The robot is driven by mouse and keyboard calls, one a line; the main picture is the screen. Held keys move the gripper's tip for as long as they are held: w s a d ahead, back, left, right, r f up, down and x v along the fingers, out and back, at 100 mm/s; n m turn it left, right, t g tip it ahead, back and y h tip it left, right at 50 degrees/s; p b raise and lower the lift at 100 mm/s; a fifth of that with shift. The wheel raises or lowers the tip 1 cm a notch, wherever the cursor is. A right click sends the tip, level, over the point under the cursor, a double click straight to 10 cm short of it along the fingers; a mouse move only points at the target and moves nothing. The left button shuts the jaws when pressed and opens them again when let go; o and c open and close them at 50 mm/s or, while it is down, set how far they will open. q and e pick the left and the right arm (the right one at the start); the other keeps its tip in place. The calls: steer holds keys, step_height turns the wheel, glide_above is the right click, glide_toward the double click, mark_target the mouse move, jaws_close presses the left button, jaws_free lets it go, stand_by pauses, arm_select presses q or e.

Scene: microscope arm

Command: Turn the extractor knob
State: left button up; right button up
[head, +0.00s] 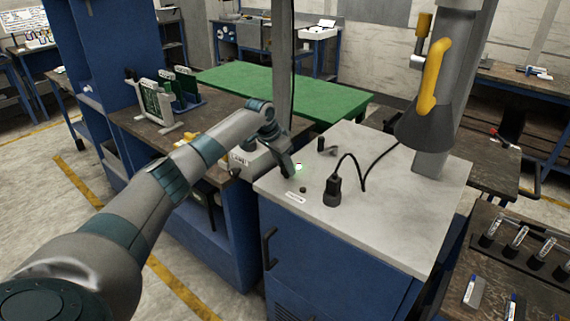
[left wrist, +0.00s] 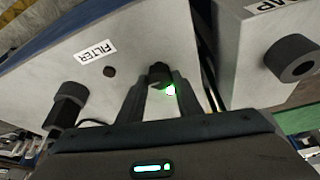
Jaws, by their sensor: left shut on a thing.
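In the left wrist view the two fingers (left wrist: 156,88) are closed around a small dark knob (left wrist: 160,70), which I take to be the extractor knob. In the head view the knob is hidden by the gripper. How far the knob is turned cannot be seen. My right gripper is not in view.
The cabinet top (head: 400,215) carries a black plug (head: 332,190) with a cable, and a FILTER label (left wrist: 95,52) by a small dark spot (left wrist: 110,72). A grey box with another knob (left wrist: 291,58) stands close by. A yellow-handled extractor arm (head: 433,75) rises at the right.

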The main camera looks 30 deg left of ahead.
arm_select(q)
steer(key=n+p, duration=0.2)
steer(key=p, duration=0.1)
steer(key=n+y+p, duration=0.1)
steer(key=n+p, duration=0.1)
steer(key=n+y+p, duration=0.1)
steer(key=n+p, duration=0.1)
steer(key=p, duration=0.1)
steer(key=shift+d+r+n+p, duration=0.3)
steer(key=shift+d+r+n, duration=0.05)
steer(key=shift+n, duration=0.05)
steer(key=n+p, duration=0.1)
steer(key=n+y+p, duration=0.1)
steer(key=shift+w+f+n, duration=0.1)
steer(key=shift+w+n, duration=0.05)
steer(key=shift+n, duration=0.15)
steer(key=shift+d+n+g+y+p, duration=0.15)
steer(key=shift+n+g+y+p, duration=0.25)
steer(key=shift+n, duration=0.5)
steer(key=shift+w+f+n+y, duration=0.15)
steer(key=shift+n+y, duration=0.25)
steer(key=shift+n, duration=0.5)
steer(key=n+g, duration=0.1)
steer(key=n, duration=0.1)
steer(key=shift+n+y+b, duration=0.3)
steer(key=shift+n+g+b, duration=0.4)
steer(key=shift+n, duration=0.6)
steer(key=o, duration=1)
steer(key=shift+o, duration=0.2)
